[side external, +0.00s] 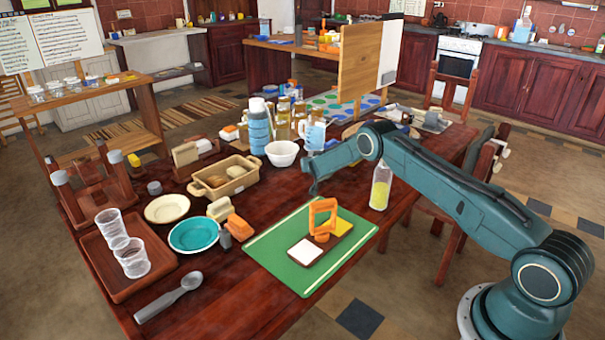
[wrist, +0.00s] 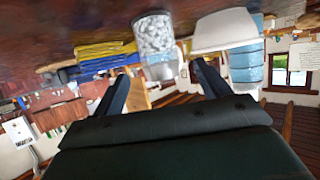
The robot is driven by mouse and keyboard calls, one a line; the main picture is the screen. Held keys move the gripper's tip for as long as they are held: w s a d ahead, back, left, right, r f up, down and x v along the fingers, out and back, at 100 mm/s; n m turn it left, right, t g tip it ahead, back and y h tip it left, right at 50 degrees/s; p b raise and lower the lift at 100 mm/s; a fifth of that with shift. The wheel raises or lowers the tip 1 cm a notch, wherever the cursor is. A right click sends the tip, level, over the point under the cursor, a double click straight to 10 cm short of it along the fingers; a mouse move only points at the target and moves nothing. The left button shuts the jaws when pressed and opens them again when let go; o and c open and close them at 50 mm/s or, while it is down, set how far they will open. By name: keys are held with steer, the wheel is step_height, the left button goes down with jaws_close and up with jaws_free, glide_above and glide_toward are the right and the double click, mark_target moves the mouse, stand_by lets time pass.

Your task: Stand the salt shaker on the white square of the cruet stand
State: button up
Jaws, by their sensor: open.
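The cruet stand (side external: 322,246) has a dark base, an upright orange handle, a bare white square (side external: 305,252) and a yellow square (side external: 342,228). It sits on a green board. I cannot identify the salt shaker for certain; a small dark grey object (side external: 225,240) beside the teal plate is too small to tell. My gripper (side external: 314,188) is above the table, behind the cruet stand and apart from it. In the wrist view, my gripper (wrist: 160,72) has its two fingers spread with nothing held between them.
The green board (side external: 268,262) lies at the front right. A bottle with yellow contents (side external: 380,190) stands near my arm. A white bowl (side external: 282,154), blue bottle (side external: 258,128) and clear jug (side external: 313,134) stand behind my gripper. A teal plate (side external: 193,236) and tray (side external: 110,272) are left.

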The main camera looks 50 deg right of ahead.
steer(key=shift+x, duration=2.3)
steer(key=shift+d, duration=0.1)
steer(key=c, duration=1.2)
steer(key=shift+r, duration=0.15)
step_height(320, 180, up, 20)
